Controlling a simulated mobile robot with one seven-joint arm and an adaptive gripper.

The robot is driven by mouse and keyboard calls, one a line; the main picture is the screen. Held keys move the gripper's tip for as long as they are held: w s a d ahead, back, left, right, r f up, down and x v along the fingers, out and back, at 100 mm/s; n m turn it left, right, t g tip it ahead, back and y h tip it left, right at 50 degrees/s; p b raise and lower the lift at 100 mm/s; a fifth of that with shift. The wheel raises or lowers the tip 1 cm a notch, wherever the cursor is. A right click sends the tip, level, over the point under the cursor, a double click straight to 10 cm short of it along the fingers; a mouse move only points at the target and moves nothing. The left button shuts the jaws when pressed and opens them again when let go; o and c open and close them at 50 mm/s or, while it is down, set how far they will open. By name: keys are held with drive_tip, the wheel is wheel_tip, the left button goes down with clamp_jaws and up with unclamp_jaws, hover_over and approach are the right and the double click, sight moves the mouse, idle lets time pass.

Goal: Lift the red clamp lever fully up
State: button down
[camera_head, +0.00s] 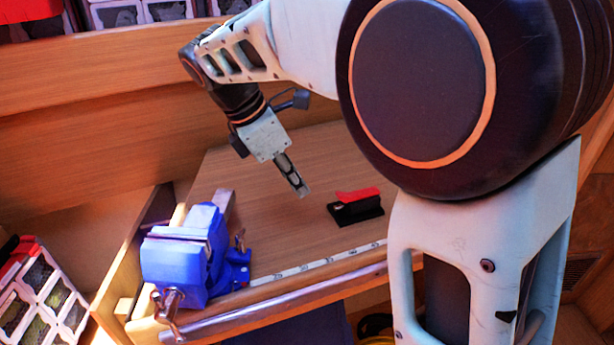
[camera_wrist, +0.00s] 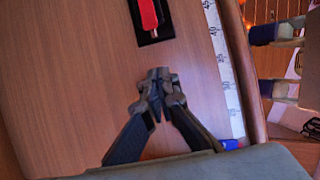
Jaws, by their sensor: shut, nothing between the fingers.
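The red clamp lever (camera_head: 357,195) lies low over its black base (camera_head: 358,212) on the wooden bench, right of the middle in the head view. In the wrist view the red lever (camera_wrist: 148,14) and black base (camera_wrist: 164,34) show at the top, partly cut off by the picture edge. My gripper (camera_head: 303,192) is shut and empty. It is above the bench, to the left of the clamp and apart from it. In the wrist view my gripper (camera_wrist: 158,78) points toward the clamp, with bare wood between them.
A blue vise (camera_head: 185,262) stands at the bench's front left corner, left of my gripper. A measuring tape strip (camera_head: 318,262) runs along the front edge. The bench top (camera_head: 240,180) around the clamp is mostly clear. Racks (camera_head: 38,295) stand at far left.

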sight(332, 210)
drive_tip(key=x, duration=0.8)
drive_tip(key=shift+d+f, duration=0.2)
drive_tip(key=shift+f, duration=0.05)
drive_tip(key=shift+w+d+r, duration=0.2)
drive_tip(key=shift+d+r, duration=0.2)
drive_tip(key=shift+r, duration=0.15)
drive_tip(key=shift+w+d+r, duration=0.15)
drive_tip(key=shift+d+r, duration=0.25)
drive_tip(key=shift+r, duration=0.2)
drive_tip(key=shift+w+d+r, duration=0.1)
drive_tip(key=shift+d+r, duration=0.25)
drive_tip(key=shift+r+p, duration=0.3)
drive_tip(key=shift+p, duration=0.35)
drive_tip(key=shift+y, duration=0.3)
